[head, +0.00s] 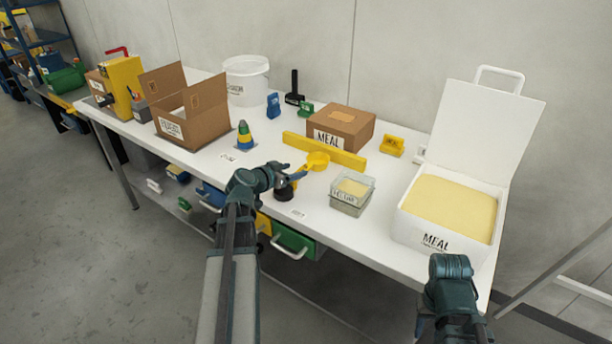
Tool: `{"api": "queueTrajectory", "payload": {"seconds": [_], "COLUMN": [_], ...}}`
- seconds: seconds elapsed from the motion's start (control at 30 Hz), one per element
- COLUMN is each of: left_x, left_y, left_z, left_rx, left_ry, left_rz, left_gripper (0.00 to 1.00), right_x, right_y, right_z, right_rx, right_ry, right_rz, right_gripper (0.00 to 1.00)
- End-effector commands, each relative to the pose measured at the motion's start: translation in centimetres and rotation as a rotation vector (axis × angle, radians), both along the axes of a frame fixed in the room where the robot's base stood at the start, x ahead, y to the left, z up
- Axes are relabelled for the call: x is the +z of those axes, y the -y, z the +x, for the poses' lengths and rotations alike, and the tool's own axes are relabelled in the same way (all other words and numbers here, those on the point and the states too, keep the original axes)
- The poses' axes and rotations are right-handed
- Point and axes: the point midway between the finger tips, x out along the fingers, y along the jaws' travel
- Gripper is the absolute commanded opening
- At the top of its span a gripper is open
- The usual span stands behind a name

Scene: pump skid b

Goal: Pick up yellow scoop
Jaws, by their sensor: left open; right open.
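The yellow scoop (318,160) lies on the white workbench (262,212), its round bowl just in front of a long yellow bar. My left gripper (298,176) is open at the near left of the scoop, close to its handle side. I cannot tell whether the fingers touch the handle, since the wrist and fingers partly cover that spot. My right gripper (424,324) is low at the front right, beyond the bench edge, mostly hidden by its own arm. It is open and far from the scoop.
A clear container (350,194) stands right of the scoop. The yellow bar (324,149) and a cardboard meal box (343,128) are behind it. A stacked coloured cone (244,136) is to the left. A large white meal bin (446,215) with its lid up fills the right end.

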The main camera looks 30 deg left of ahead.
Motion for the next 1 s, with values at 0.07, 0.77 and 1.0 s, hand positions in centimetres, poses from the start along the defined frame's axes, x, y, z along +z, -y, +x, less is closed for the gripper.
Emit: {"api": "queueTrajectory", "payload": {"seconds": [0.07, 0.77, 1.0], "left_x": [-0.2, -2.3, -2.2], "left_y": [0.1, 0.9, 0.9], "left_z": [0.5, 5.4, 5.3], "left_rx": [-0.001, -0.001, 0.000], "left_ry": [0.000, 0.000, 0.000], "left_rz": [0.000, 0.000, 0.000], "left_gripper": [0.68, 0.68, 0.57], "right_x": [-0.2, -2.3, -2.2], "right_y": [0.0, 0.0, 0.0], "right_z": [0.0, 0.0, 0.0], "right_rx": [0.000, 0.000, 0.000], "right_ry": [0.000, 0.000, 0.000], "right_rz": [0.000, 0.000, 0.000], "right_gripper": [0.42, 0.42, 0.42]}}
